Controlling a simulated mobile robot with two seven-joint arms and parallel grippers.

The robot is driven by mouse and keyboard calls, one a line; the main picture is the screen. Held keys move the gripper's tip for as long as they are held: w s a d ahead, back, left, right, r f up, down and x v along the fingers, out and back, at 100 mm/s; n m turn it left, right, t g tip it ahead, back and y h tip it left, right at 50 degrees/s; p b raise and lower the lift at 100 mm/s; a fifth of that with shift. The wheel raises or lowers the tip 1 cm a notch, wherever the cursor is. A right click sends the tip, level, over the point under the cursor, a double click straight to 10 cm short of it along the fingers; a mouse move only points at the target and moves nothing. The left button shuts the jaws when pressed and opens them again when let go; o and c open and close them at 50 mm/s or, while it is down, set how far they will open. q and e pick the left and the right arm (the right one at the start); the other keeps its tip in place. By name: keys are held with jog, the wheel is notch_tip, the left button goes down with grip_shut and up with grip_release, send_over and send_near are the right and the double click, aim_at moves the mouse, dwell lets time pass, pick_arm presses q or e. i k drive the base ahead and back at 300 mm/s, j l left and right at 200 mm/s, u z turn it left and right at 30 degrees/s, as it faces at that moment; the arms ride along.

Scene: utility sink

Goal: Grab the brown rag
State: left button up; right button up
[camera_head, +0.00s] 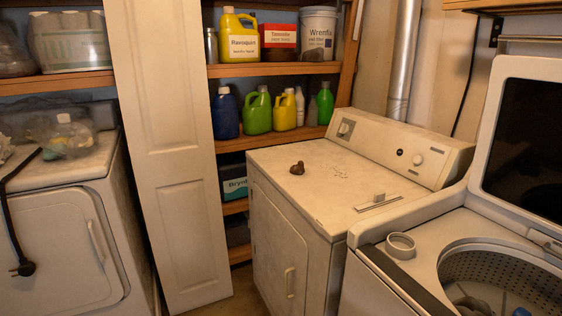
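A small brown crumpled thing (297,168), which looks like the brown rag, lies on the top of the white dryer (290,200) in the middle of the view. It sits toward the back left part of that top, with bare surface around it. Nothing touches or covers it. Neither of my grippers shows in the head view.
An open washer (420,250) with a raised lid stands at the right, with a round cap (400,246) on its rim. Shelves with bottles (258,110) stand behind. A white folding door (175,150) and another machine (65,240) are at the left.

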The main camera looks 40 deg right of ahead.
aim_at(299, 170)
jog(key=i+j+z, duration=0.2)
jog(key=i, duration=0.4)
jog(key=i+z, duration=0.25)
jog(key=i, duration=0.35)
jog(key=i+j+z, duration=0.2)
jog(key=i+z, duration=0.2)
jog(key=i+j+z, duration=0.3)
jog(key=z, duration=0.15)
